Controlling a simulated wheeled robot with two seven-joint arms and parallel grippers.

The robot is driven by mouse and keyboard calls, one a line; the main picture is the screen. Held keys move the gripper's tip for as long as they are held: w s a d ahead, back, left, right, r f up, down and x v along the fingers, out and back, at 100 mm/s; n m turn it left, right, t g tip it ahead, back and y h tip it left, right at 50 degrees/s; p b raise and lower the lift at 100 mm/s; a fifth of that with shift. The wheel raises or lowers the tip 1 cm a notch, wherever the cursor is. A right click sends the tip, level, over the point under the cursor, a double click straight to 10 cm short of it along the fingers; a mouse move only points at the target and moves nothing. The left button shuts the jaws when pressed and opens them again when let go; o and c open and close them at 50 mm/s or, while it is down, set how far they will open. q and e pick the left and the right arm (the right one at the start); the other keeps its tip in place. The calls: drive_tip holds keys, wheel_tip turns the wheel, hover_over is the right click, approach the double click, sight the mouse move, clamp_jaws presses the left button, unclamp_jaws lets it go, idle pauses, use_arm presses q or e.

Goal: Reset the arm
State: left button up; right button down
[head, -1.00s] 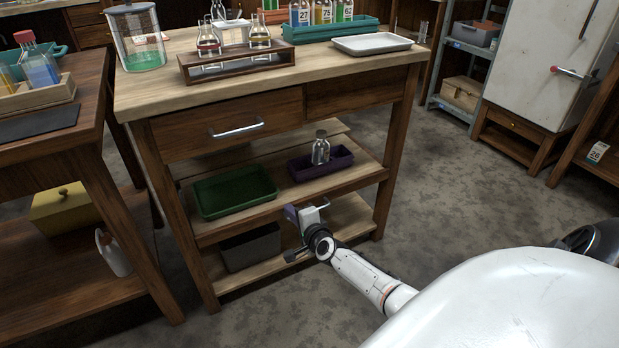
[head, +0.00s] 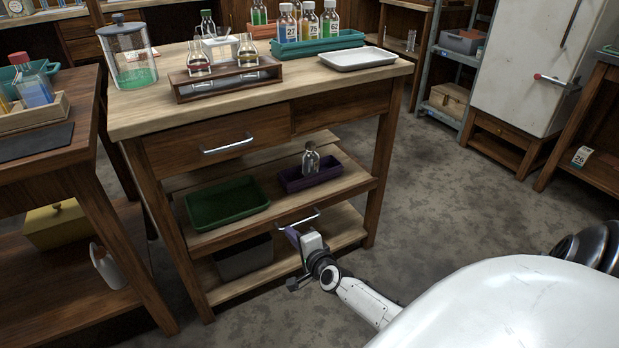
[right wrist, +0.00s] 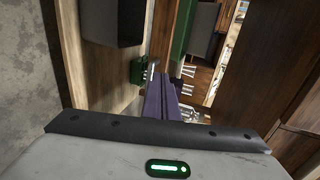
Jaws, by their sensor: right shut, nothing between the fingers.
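My right gripper (head: 291,235) shows in the head view at the end of my white arm, in front of the cart's lower shelves. Its purple fingers are shut with nothing between them. The fingers also show in the right wrist view (right wrist: 160,98), closed together and pointing toward the shelving. My left gripper is not in view. The wooden cart (head: 350,105) stands just beyond the right gripper; whether they touch cannot be told.
A green tray (head: 228,222) and a purple tray (head: 328,181) with a small glass bottle (head: 311,160) sit on the middle shelf. A grey bin (head: 243,262) is below. A thin silver bar (head: 300,219) shows behind the gripper. Open floor (head: 430,210) lies right of the cart.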

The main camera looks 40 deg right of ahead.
drive_tip(key=p+v, duration=0.2)
drive_tip(key=v, duration=0.5)
drive_tip(key=s+a+r+n+g+y, duration=0.1)
drive_tip(key=s+a+n+g+y, duration=0.2)
drive_tip(key=a+n, duration=0.55)
drive_tip(key=s+a+r+n+g+y, duration=0.15)
drive_tip(key=s+a+n+y, duration=0.3)
drive_tip(key=a, duration=0.65)
drive_tip(key=s+r+n+g+h, duration=0.25)
drive_tip(key=s+n, duration=0.25)
drive_tip(key=s, duration=0.4)
drive_tip(key=s+r+n+g+h, duration=0.1)
drive_tip(key=s+r+n+g, duration=0.3)
drive_tip(key=s, duration=0.5)
drive_tip(key=w+a+f+t+y, duration=0.3)
drive_tip(key=w+a+t, duration=0.25)
drive_tip(key=a, duration=0.25)
use_arm(q)
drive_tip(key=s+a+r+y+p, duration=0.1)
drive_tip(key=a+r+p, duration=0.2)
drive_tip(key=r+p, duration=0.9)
drive_tip(key=p, duration=0.5)
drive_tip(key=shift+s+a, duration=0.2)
use_arm(e)
wheel_tip(320, 180, up, 10)
drive_tip(key=d+n, duration=0.1)
drive_tip(key=shift+s+d+f+h, duration=0.2)
drive_tip(key=shift+s+d+h, duration=0.1)
drive_tip(key=shift+s, duration=0.2)
